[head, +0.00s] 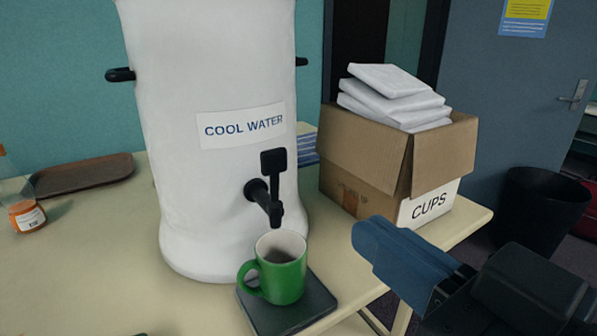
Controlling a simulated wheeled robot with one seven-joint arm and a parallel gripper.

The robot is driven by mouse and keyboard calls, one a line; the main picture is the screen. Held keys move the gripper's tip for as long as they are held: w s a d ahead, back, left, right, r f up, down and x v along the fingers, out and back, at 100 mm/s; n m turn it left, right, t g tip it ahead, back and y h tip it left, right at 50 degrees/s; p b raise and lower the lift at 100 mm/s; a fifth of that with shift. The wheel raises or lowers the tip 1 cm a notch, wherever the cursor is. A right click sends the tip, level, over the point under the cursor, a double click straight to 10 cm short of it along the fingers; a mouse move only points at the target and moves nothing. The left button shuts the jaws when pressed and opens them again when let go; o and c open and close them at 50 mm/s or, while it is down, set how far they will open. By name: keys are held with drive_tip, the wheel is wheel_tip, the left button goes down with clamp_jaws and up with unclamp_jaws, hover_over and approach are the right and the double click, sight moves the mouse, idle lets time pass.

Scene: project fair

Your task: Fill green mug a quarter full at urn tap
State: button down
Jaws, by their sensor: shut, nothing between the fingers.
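A green mug (282,278) with a white inside stands upright on a dark square pad (306,306), its handle to the left. A dark area shows inside it; I cannot tell whether it is liquid or shadow. The white urn (178,150), labelled COOL WATER, stands behind it. Its black tap (266,195) has a paddle lever on top, and the spout is just above the mug's rim. No stream is visible. My gripper (368,238) is to the right of the mug, apart from it. Its blue fingers are shut and empty.
A cardboard box (365,165) labelled CUPS, with white packs on top, stands right of the urn. A brown tray (82,174) and an orange bottle (27,215) are at the left. A black bin (543,208) is beyond.

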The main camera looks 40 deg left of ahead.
sight(276, 161)
drive_tip(key=shift+a, duration=0.1)
drive_tip(key=p+x, duration=0.2)
drive_tip(key=x, duration=1.2)
drive_tip(key=shift+r, duration=0.1)
